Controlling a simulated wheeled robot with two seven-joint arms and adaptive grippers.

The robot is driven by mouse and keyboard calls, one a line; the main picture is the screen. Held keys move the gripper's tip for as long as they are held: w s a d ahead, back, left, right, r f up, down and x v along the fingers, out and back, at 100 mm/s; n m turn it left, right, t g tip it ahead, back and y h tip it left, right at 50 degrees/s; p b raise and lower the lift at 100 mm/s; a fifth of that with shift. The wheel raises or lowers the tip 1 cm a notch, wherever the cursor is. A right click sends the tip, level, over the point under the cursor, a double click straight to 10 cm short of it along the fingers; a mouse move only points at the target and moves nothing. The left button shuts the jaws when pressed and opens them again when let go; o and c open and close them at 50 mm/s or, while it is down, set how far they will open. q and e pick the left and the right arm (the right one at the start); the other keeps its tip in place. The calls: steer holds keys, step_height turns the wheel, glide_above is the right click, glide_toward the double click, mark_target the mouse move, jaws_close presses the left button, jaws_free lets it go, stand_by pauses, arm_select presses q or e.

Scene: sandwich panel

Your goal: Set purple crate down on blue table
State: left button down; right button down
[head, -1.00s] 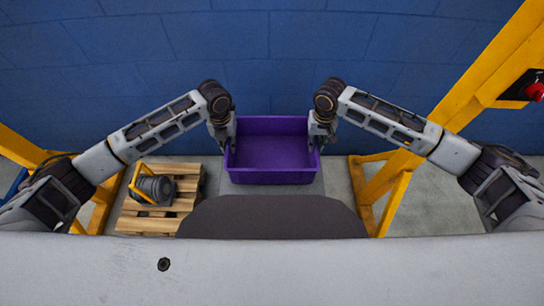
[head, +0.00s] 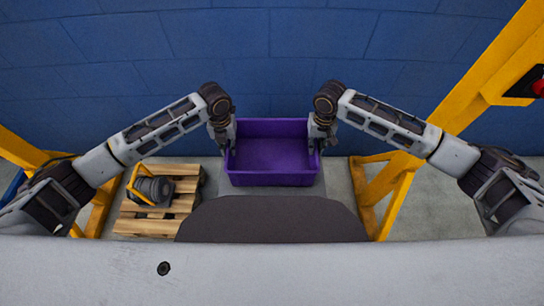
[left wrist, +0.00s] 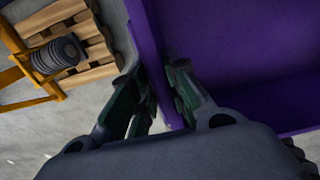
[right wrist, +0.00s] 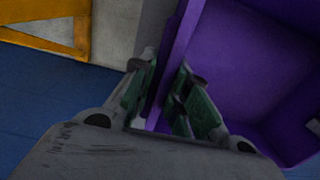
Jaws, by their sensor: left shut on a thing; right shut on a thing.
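The purple crate (head: 271,160) is level and looks empty, held between my two arms in front of me. My left gripper (head: 230,144) is shut on its left wall, and my right gripper (head: 314,144) is shut on its right wall. In the left wrist view the crate's wall (left wrist: 152,45) passes between the fingers. The right wrist view shows the same on the other wall (right wrist: 180,50). No blue table can be made out for certain; only a small blue piece (head: 11,186) shows at the left edge of the head view.
A wooden pallet (head: 185,186) with a dark ribbed machine part (head: 153,190) in a yellow frame lies on the floor at left. Yellow posts stand at left (head: 99,212) and right (head: 455,115). A blue block wall (head: 270,60) fills the back.

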arm_select(q)
steer(key=shift+a+f+b, duration=0.25)
steer(key=shift+f+b, duration=0.25)
steer(key=shift+f, duration=0.1)
arm_select(e)
steer(key=shift+d+f, duration=0.25)
steer(key=shift+f, duration=0.3)
arm_select(q)
steer(key=c, duration=1.6)
jaws_free()
arm_select(e)
steer(key=c, duration=1.6)
jaws_free()
arm_select(q)
steer(key=shift+o, duration=1.1)
arm_select(e)
steer(key=shift+o, duration=1.1)
steer(key=shift+a, duration=0.1)
arm_select(q)
steer(key=shift+d, duration=0.15)
arm_select(e)
steer(key=shift+a, duration=0.1)
arm_select(q)
steer(key=shift+r, duration=0.2)
step_height(320, 180, up, 12)
steer(key=shift+f, duration=0.15)
arm_select(e)
steer(key=shift+r, duration=0.15)
step_height(320, 180, up, 12)
